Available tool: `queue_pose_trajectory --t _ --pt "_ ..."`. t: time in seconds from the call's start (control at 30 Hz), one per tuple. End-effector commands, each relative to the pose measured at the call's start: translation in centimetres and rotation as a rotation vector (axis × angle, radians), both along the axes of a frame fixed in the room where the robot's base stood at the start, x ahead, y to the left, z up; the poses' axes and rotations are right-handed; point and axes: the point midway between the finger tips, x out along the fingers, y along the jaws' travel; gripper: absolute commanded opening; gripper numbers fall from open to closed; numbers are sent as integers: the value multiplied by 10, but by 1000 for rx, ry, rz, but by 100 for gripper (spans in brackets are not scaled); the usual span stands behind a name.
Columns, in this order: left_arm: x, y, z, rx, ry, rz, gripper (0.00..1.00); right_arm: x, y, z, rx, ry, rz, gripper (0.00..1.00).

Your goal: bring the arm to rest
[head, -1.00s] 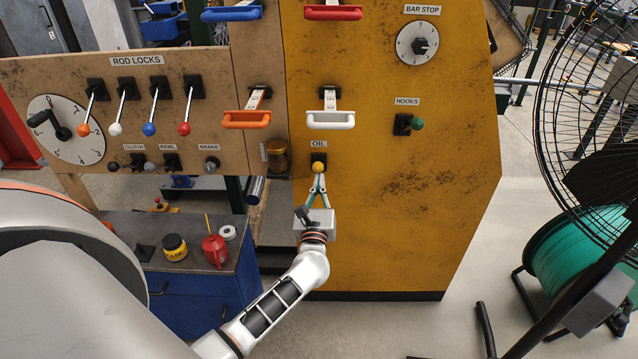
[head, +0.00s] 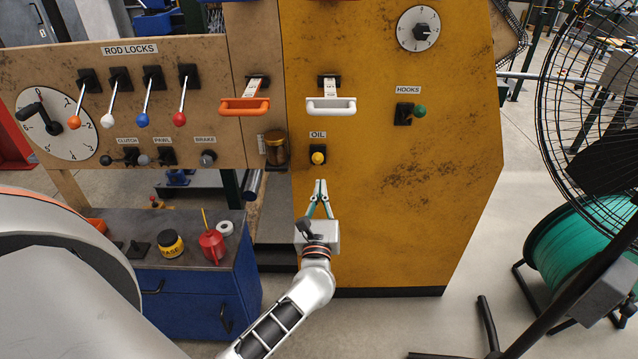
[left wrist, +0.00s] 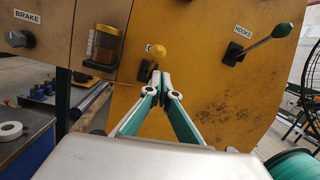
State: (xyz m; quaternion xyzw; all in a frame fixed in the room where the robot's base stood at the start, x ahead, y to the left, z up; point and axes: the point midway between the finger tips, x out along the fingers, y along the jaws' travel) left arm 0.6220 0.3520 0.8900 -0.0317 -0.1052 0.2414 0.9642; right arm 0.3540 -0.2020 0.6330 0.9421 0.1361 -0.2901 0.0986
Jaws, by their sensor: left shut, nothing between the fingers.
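My left gripper (head: 320,184) is in front of the yellow machine panel (head: 400,220), below the OIL knob. Its two teal fingers come together at the tips, shut with nothing between them. The yellow OIL knob (head: 318,157) sits just above the fingertips in the head view, apart from them. In the left wrist view the fingertips (left wrist: 158,82) are below the yellow knob (left wrist: 157,51), with a gap in the picture. The right gripper is in neither view.
A blue cabinet (head: 190,305) at lower left carries a red oil can (head: 212,246) and a yellow tin (head: 171,243). Rod-lock levers line the left panel. A white handle (head: 331,106) juts out above the knob. A fan (head: 600,110) and teal spool (head: 575,235) stand right.

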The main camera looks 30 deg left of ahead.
Motion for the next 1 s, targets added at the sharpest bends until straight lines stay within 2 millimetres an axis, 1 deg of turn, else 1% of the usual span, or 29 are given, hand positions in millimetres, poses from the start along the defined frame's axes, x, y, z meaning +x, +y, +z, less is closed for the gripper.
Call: queue_pose_trajectory --t 0.03,0.1,0.23,0.4,0.57,0.67,0.77,0.83,0.87,0.9,0.97,1.0 --pt "-8 -4 4 -4 0 -1 0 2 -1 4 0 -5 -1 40" --pt "-18 -9 9 -3 2 0 0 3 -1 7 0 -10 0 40" --pt "-29 -16 14 -3 3 0 0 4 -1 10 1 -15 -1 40" --pt "-36 -19 17 -3 3 -1 0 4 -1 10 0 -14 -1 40" --pt "-36 -20 17 9 8 -1 0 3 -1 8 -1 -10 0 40" --pt "-40 -28 16 126 48 -18 0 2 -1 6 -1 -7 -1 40" --pt "-51 -50 11 432 145 -59 0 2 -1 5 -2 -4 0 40" --pt "-63 -76 -1 754 237 -100 0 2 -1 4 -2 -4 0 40" --pt "-70 -88 -9 909 279 -119 0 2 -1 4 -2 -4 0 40" --pt "-79 -105 -22 1123 331 -147 0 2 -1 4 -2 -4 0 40" --pt "-96 -127 -47 1446 398 -188 0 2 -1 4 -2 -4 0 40" --pt "-110 -141 -67 1664 435 -218 0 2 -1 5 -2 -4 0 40"
